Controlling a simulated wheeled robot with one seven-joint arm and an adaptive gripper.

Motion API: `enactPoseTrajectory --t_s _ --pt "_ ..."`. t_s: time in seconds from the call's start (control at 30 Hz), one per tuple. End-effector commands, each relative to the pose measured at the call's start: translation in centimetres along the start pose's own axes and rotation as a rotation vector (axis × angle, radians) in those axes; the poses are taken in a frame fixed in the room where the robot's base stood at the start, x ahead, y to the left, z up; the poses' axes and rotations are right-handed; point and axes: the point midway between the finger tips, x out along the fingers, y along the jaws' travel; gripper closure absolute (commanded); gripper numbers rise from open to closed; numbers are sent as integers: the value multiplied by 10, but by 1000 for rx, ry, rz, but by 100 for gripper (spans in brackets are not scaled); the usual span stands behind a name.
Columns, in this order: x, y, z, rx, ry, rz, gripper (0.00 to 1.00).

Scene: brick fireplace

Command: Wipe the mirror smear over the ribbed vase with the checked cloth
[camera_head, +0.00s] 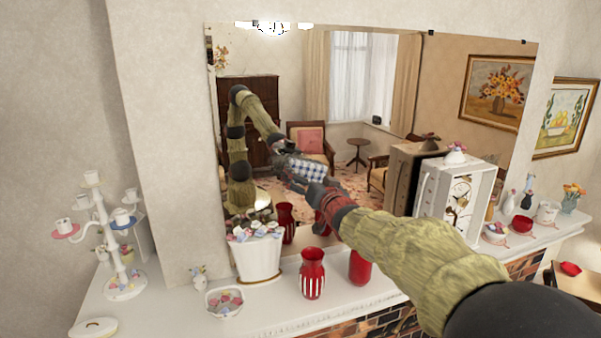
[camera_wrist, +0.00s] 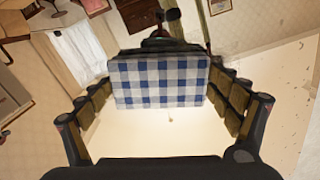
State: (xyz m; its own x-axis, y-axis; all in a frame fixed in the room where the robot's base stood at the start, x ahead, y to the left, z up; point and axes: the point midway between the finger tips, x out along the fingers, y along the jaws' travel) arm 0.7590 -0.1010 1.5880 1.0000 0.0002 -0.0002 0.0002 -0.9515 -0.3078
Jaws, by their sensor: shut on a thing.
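The large mirror (camera_head: 345,95) stands on the mantel. My gripper (camera_head: 318,194) reaches in from the right, close in front of the glass. In the wrist view its fingers (camera_wrist: 160,95) flank the blue-and-white checked cloth (camera_wrist: 160,80), which is gripped as a flat pad. In the head view the cloth shows in the mirror's reflection; whether it touches the glass I cannot tell. A red vase with white vertical stripes (camera_head: 313,274) stands below, left of my arm, and looks like the ribbed vase. I cannot make out a smear clearly.
A plain red vase (camera_head: 360,266) stands beside the striped one, under my arm. A white flower pot (camera_head: 258,257), a small flower basket (camera_head: 224,302) and a candelabrum (camera_head: 122,240) are to the left. A white clock (camera_head: 458,195) stands to the right, near my arm.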

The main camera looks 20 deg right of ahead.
Motion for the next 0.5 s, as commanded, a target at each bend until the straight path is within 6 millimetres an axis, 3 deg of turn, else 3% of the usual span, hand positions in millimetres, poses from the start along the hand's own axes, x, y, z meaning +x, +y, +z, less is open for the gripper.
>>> enactPoseTrajectory --t_s 0.23,0.5 --pt "0 16 -7 1 0 2 39" --pt "1 16 -5 1 1 0 39"
